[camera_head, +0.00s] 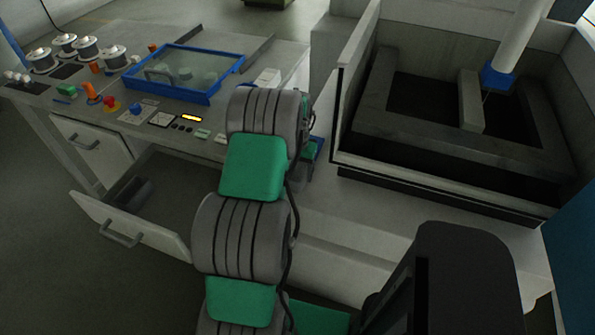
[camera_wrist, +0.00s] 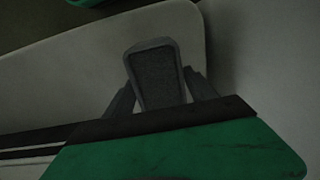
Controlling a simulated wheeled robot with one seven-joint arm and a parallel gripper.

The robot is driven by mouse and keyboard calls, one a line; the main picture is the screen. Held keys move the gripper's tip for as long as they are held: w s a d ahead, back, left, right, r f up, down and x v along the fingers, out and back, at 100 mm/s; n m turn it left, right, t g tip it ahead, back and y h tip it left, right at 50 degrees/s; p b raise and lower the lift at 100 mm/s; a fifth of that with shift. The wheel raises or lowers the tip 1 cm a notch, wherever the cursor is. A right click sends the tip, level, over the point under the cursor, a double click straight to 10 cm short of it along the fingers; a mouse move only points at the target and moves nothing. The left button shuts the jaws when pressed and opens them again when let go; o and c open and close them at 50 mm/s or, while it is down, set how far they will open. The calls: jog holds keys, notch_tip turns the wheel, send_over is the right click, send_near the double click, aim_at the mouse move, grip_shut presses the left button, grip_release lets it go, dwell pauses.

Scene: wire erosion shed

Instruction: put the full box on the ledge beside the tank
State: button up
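A small dark grey box (camera_wrist: 156,78) with a raised rim and dark, grainy contents shows in the wrist view. My gripper (camera_wrist: 158,80) has a finger against each side of it, and the box sits between them. In the head view my arm hides the gripper and the held box. The tank (camera_head: 440,150) stands at the right, with pale walls and a dark inside. The pale ledge (camera_head: 365,218) runs along its near side, and its visible top is bare.
A workbench (camera_head: 225,35) at the left carries spools (camera_head: 88,50), controls and a blue-framed tray (camera_head: 215,90). Its lower drawer (camera_head: 130,228) stands open, with a dark container (camera_head: 130,192) inside. A dark form (camera_head: 465,275) fills the lower right.

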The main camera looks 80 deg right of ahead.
aim_at(297, 179)
jog(key=shift+o, duration=1.1)
notch_tip(297, 179, up, 12)
jog(key=b, duration=0.1)
jog(key=shift+r, duration=0.2)
